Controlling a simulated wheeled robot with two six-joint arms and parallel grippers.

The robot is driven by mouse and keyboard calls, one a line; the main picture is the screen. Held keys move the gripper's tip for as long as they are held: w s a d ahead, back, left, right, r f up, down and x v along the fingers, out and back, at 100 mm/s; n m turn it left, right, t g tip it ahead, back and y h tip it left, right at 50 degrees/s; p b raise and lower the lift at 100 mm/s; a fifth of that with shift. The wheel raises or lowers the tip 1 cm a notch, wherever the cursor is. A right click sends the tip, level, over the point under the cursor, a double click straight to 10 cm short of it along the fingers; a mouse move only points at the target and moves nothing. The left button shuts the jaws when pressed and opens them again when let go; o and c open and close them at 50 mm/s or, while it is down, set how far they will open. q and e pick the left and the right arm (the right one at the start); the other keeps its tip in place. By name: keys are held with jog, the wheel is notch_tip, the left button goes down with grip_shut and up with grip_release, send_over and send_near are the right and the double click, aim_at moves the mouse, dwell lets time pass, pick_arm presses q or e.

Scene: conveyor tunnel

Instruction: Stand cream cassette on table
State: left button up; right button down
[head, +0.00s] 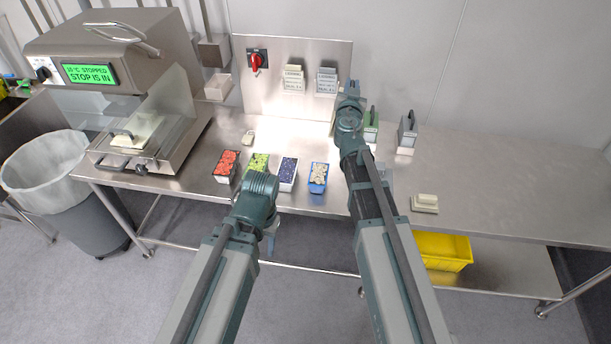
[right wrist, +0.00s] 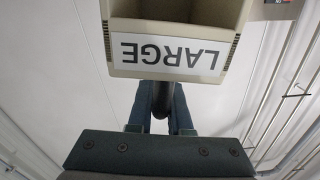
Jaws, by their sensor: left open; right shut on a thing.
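In the right wrist view a cream cassette (right wrist: 170,45) with an open hollow and a white label reading LARGE, upside down, fills the top. My right gripper (right wrist: 160,118) is shut on its dark handle just below the label. In the head view my right wrist is over the back of the steel table (head: 500,190), and its fingers and the cassette are mostly hidden behind it. My left gripper (head: 271,238) is at the table's front edge, largely hidden by its own wrist, open, with nothing seen in it.
Red, green, blue and pale-filled tubs (head: 318,178) stand along the table's front. Green (head: 371,130) and grey (head: 408,130) handled cassettes stand right of my right arm. A cream block (head: 425,203) lies front right. A machine (head: 110,70) stands left. The table's right side is clear.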

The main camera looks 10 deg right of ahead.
jog(key=f+b, duration=0.4)
jog(key=f, duration=0.1)
jog(key=f+n+b, duration=0.1)
jog(key=f+b, duration=0.4)
jog(key=f+n+b, duration=0.1)
jog(key=f+b, duration=0.4)
jog(key=shift+s+a+f, duration=0.3)
jog(key=shift+s+f, duration=0.05)
jog(key=shift+s, duration=0.05)
notch_tip(320, 180, down, 10)
jog(key=b, duration=1)
jog(key=shift+f, duration=0.1)
jog(key=c, duration=1.3)
grip_release()
jog(key=o, duration=0.5)
jog(key=shift+c, duration=0.2)
